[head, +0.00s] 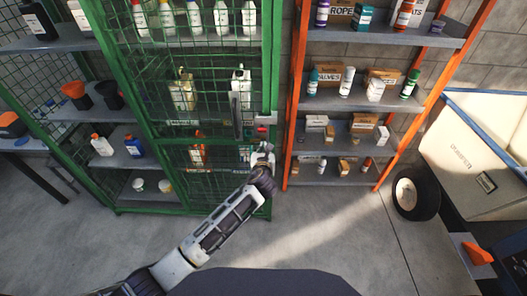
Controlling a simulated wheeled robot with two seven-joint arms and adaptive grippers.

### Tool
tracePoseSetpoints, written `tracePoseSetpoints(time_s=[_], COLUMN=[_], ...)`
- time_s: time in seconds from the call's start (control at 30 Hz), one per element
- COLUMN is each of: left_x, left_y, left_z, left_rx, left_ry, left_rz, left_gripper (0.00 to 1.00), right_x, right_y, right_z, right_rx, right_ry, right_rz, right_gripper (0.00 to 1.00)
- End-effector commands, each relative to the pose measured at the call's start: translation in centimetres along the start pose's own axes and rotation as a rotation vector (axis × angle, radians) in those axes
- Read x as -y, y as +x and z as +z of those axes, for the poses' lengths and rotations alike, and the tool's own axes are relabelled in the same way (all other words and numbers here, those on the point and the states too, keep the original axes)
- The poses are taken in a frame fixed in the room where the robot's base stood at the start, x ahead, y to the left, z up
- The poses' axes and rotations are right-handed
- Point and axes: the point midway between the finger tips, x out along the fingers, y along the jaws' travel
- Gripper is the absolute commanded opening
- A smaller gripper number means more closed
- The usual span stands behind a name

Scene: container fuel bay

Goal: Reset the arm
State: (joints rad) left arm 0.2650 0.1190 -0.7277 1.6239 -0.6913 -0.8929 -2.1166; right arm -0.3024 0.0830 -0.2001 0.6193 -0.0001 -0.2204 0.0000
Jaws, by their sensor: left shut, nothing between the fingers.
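My left arm comes in from the lower left and reaches up to the green mesh cabinet (209,140). My left gripper (265,150) is at its end, in front of the cabinet's right side, just below a small red part (262,129) and a dark upright handle (237,115). The gripper is small in view; it is shut and holds nothing. I cannot tell if it touches the cabinet. My right gripper does not show.
An orange-framed shelf (385,32) with bottles and boxes stands right of the cabinet. The concrete floor (320,230) before the shelves is clear.

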Motion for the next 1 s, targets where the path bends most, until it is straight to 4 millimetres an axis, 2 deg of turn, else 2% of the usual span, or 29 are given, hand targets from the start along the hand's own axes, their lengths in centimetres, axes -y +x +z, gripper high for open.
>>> tracePoseSetpoints(time_s=[0.57,0.77,1.0], left_x=[0.0,0.04,0.76], left_y=[0.0,0.0,-0.02], left_z=[-0.02,0.01,0.4], left_rx=[0.0,0.001,0.012], left_ry=[-0.02,-0.128,-0.363], left_rz=[0.0,-0.002,-0.037], left_gripper=[0.0,0.0,0.0], right_x=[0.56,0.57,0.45], right_y=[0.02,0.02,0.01], right_z=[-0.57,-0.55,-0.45], right_rx=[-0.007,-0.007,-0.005], right_ry=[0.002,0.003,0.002], right_rz=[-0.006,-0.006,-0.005], right_gripper=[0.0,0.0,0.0])
